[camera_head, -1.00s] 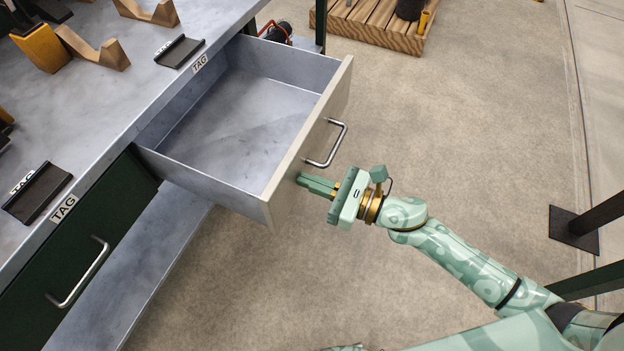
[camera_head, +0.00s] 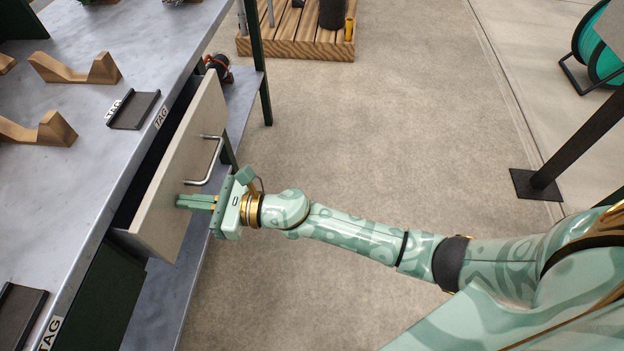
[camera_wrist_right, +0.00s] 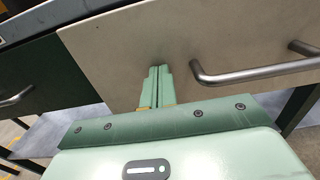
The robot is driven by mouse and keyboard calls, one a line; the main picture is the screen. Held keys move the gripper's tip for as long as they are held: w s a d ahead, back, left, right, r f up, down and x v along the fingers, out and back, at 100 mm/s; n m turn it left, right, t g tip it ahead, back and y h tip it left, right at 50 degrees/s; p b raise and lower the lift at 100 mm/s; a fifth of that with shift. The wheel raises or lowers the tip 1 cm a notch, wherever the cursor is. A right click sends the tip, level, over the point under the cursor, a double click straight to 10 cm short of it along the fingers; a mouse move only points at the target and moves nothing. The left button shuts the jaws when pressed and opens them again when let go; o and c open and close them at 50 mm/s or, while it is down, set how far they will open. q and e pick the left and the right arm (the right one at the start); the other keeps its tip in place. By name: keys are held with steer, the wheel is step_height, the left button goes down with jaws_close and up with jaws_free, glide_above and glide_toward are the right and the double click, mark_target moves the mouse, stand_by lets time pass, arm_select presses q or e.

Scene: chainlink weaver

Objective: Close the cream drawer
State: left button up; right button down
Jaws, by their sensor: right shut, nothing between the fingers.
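In the right wrist view the shut fingers (camera_wrist_right: 156,70) point at the cream front (camera_wrist_right: 130,45), left of the handle (camera_wrist_right: 255,72). Contact looks likely at the tips, but I cannot be sure. My left gripper is not in view.
The grey bench top (camera_head: 90,160) holds wooden cradles (camera_head: 75,70) and a dark tag holder (camera_head: 134,109). A dark green drawer (camera_wrist_right: 40,85) is beside the cream one. A wooden pallet (camera_head: 295,40) stands at the back. A dark post (camera_head: 580,140) stands at right. The floor between is clear.

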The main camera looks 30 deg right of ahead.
mark_target(170, 198)
steer(key=x, duration=0.5)
steer(key=shift+b, duration=0.35)
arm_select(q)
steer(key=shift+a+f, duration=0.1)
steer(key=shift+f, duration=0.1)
arm_select(e)
steer(key=shift+r, duration=0.15)
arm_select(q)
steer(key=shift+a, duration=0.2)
arm_select(e)
steer(key=shift+w+r, duration=0.1)
steer(key=shift+r, duration=0.1)
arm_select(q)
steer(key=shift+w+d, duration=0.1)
arm_select(e)
steer(key=shift+d+f, duration=0.1)
steer(key=shift+d, duration=0.1)
arm_select(q)
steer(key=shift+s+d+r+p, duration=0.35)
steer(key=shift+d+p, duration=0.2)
steer(key=shift+p, duration=0.3)
arm_select(e)
steer(key=v, duration=1.6)
steer(key=shift+s+f, duration=0.25)
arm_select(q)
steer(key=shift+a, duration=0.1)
